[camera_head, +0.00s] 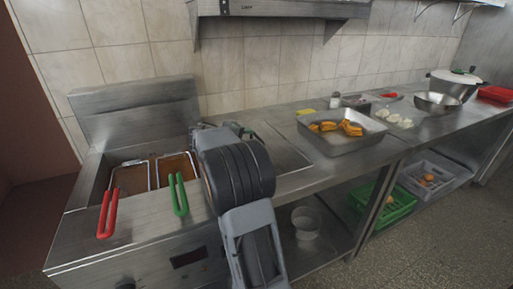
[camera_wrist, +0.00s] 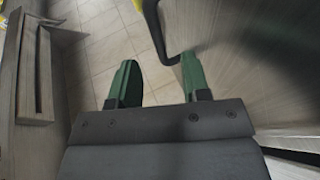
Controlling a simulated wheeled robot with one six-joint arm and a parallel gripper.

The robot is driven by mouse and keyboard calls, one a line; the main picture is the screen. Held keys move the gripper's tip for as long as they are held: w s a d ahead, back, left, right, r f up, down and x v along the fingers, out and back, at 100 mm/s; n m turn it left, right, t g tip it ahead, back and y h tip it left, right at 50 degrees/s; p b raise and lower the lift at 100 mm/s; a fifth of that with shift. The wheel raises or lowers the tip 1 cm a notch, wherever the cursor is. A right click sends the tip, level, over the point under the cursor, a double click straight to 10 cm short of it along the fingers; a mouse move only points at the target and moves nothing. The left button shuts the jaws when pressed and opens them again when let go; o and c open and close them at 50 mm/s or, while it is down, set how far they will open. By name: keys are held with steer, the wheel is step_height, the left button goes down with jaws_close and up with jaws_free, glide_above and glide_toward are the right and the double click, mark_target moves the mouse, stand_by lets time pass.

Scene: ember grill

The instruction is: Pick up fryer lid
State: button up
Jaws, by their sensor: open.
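A flat metal panel (camera_head: 284,150), which looks like the fryer lid, lies on the counter just right of the fryer (camera_head: 150,225), partly hidden behind my arm. In the wrist view a broad metal surface (camera_wrist: 235,65) fills the right side, with a dark bent bar like a handle (camera_wrist: 157,32) at its edge; I cannot tell for certain that this is the lid. My gripper (camera_wrist: 160,82) has two green fingers spread apart with nothing between them. The bar is ahead of the fingertips, and I see no contact. In the head view my arm mostly hides the gripper.
Two fryer baskets have a red handle (camera_head: 108,214) and a green handle (camera_head: 178,194) sticking out in front. An upright metal backsplash (camera_head: 138,118) stands behind the fryer. A metal tray (camera_head: 345,143) with orange food sits on the counter to the right. A hood (camera_head: 280,8) hangs above.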

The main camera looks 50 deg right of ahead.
mark_target(256, 136)
steer(key=shift+x, duration=2.95)
steer(key=shift+s, duration=0.1)
steer(key=shift+c, duration=0.2)
jaws_close()
steer(key=shift+r, duration=0.1)
